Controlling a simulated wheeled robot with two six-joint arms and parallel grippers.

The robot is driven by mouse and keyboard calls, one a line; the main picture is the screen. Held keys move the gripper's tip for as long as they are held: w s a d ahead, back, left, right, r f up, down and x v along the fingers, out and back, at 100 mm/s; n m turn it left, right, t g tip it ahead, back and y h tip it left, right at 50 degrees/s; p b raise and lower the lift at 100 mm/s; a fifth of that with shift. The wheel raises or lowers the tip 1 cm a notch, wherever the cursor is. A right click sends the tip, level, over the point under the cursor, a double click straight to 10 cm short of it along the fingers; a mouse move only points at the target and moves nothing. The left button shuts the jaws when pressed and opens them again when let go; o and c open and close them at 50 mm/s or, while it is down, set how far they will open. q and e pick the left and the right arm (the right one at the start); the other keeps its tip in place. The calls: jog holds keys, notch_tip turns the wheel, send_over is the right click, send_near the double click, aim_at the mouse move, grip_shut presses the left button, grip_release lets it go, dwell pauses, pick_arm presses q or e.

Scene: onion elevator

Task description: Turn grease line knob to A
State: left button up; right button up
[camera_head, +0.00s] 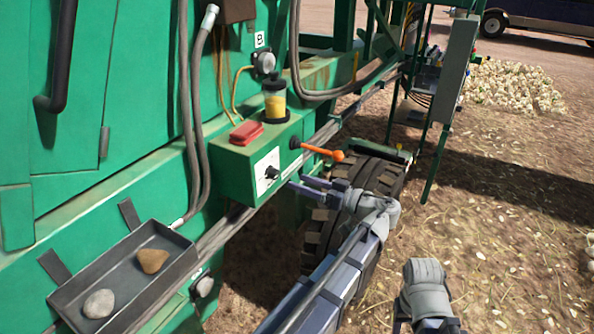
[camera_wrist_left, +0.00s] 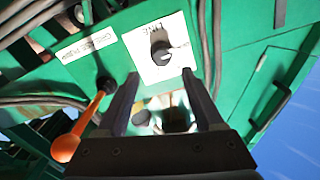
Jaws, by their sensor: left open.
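The grease line knob (camera_head: 271,172) is a small black knob on a white plate on the front of a green box (camera_head: 233,176). In the left wrist view the knob (camera_wrist_left: 160,50) sits on its white plate marked LINE, with a pale mark at its side; the letters by it are too small to read. My left gripper (camera_head: 297,184) is open, just right of the knob and apart from it. In the left wrist view its two dark fingers (camera_wrist_left: 194,78) reach up toward the plate, the knob beyond and between their tips. Nothing is between the fingers.
An orange-ended lever (camera_head: 323,151) sticks out right of the knob; it also shows in the left wrist view (camera_wrist_left: 84,126). A yellow grease jar (camera_head: 275,101) and red block (camera_head: 246,132) sit on the box. A tray (camera_head: 125,262) holds two stones. A tyre (camera_head: 318,235) stands below.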

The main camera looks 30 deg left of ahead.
aim_at(278, 175)
pick_arm(q)
jog(key=a, duration=0.8)
jog(key=shift+w, duration=0.15)
grip_shut()
dwell(0.5)
